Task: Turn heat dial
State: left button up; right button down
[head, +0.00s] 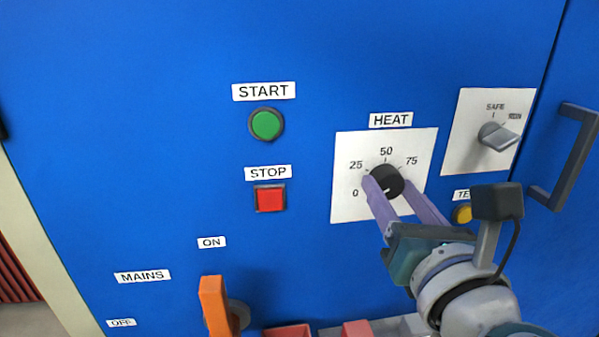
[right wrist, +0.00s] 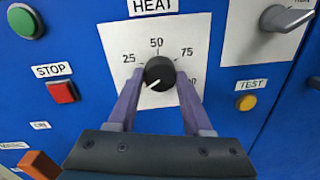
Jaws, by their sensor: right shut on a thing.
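The black round heat dial (head: 387,180) sits on a white scale plate (head: 350,208) under the HEAT label, on the blue panel. In the right wrist view the heat dial (right wrist: 159,72) shows a white pointer mark towards the lower left, near the 0 end of the scale. My right gripper (head: 388,182) has its two purple fingers on either side of the dial and is shut on it. The right gripper (right wrist: 158,76) also shows from behind in the right wrist view. My left gripper is not in view.
Left of the dial are a green START button (head: 266,124) and a red STOP button (head: 270,198). An orange MAINS lever (head: 215,305) is lower left. Right are a grey SAFE selector (head: 498,136), a yellow TEST button (head: 462,214) and a dark door handle (head: 570,160).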

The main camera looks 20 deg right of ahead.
jog(key=shift+f, duration=0.1)
jog(key=shift+c, duration=1.6)
grip_release()
jog(key=shift+s, duration=0.1)
jog(key=b+v, duration=0.1)
jog(key=v, duration=0.8)
jog(key=shift+s+a, duration=0.2)
jog(key=shift+s, duration=0.15)
